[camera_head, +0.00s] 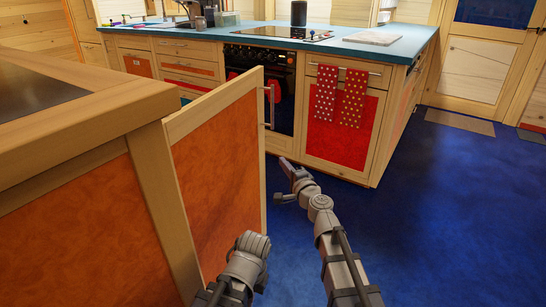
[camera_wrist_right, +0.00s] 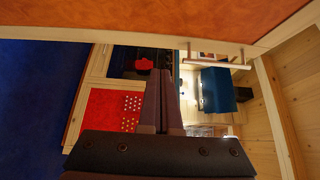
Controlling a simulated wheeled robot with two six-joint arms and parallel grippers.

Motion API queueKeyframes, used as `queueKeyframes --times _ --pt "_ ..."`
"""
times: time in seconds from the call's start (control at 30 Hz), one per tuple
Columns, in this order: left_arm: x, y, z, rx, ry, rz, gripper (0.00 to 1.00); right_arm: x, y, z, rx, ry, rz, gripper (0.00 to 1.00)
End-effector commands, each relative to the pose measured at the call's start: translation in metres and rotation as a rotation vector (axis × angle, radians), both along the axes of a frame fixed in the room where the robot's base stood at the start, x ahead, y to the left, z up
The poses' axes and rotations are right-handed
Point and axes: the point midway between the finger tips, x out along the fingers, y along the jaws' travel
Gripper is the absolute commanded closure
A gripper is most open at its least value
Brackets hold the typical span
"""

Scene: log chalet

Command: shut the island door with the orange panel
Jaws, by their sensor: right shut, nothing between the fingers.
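The island door (camera_head: 215,170) with the orange panel stands swung open, its free edge pointing toward the far counter. Its bar handle (camera_head: 268,106) is near the top of that edge, on the right face. In the right wrist view the orange panel (camera_wrist_right: 170,14) spans the top and the handle (camera_wrist_right: 220,65) shows below it. My right gripper (camera_head: 284,180) is shut and empty, low over the floor, just right of the door's free edge; its closed fingers also show in the right wrist view. My left arm's end (camera_head: 250,248) is at bottom centre, its fingers hidden.
The island (camera_head: 85,225) with its wooden top fills the left. Across the aisle is a counter (camera_head: 395,45) with an oven (camera_head: 262,60) and a red-panelled cabinet (camera_head: 335,140) hung with red towels (camera_head: 352,97). The blue floor (camera_head: 440,220) is open at right.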

Motion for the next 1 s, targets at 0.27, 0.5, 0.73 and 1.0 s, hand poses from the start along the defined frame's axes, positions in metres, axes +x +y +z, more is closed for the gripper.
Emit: queueKeyframes --times 0.27,0.5,0.73,1.0 --pt "0.0 0.0 0.0 0.0 0.0 0.0 1.0 0.055 0.022 0.0 -0.001 0.0 0.002 1.0" --pt "0.0 0.0 0.0 0.0 0.0 0.0 1.0 0.091 0.043 0.0 -0.002 -0.001 0.005 1.0" --pt "0.0 0.0 0.0 0.0 0.0 0.0 1.0 0.098 0.066 0.0 -0.002 -0.001 0.003 1.0" --pt "0.0 0.0 0.0 0.0 0.0 0.0 1.0 0.1 0.072 0.0 -0.002 -0.001 0.002 1.0"
